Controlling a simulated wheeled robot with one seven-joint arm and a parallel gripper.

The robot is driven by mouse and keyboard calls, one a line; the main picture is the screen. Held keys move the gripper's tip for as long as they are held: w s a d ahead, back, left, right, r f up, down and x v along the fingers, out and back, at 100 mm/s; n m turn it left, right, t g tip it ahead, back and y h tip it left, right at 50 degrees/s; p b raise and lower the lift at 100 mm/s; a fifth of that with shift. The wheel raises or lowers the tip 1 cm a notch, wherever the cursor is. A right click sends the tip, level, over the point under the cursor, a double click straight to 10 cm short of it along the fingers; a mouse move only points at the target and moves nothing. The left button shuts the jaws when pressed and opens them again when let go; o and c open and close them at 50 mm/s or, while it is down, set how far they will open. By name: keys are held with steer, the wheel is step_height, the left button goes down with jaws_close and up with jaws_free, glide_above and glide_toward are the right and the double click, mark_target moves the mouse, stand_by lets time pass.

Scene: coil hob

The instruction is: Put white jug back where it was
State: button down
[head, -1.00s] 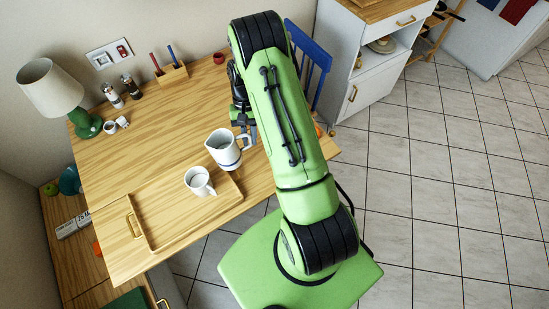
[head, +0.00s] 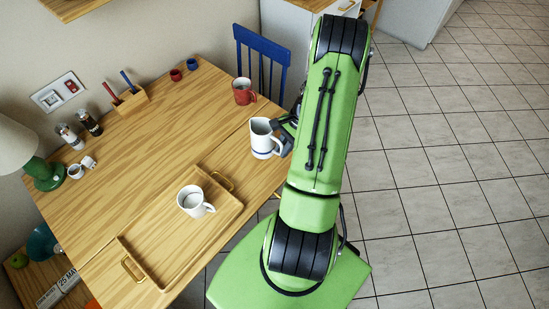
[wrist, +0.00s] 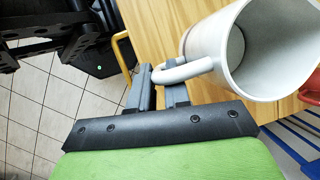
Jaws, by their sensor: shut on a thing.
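The white jug (head: 262,140), with a blue line around its lower part, is upright at the right edge of the wooden table, beyond the tray. My gripper (head: 283,134) is at its right side, partly hidden behind my arm in the head view. In the wrist view, the gripper's two fingers (wrist: 163,88) are shut on the handle of the jug (wrist: 250,85), and its open mouth shows an empty-looking inside. I cannot tell whether the jug's base touches the table or hangs just above it.
A wooden tray (head: 147,272) with brass handles holds a white mug (head: 190,203). A red mug (head: 243,93) stands close behind the jug, near a blue chair (head: 262,50). Shakers, small white cups and a green lamp (head: 42,172) stand at the left. The table's middle is clear.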

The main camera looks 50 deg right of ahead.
steer(key=shift+f+b, duration=0.35)
steer(key=shift+f, duration=2.55)
steer(key=c, duration=1.1)
jaws_free()
steer(key=shift+r, duration=0.1)
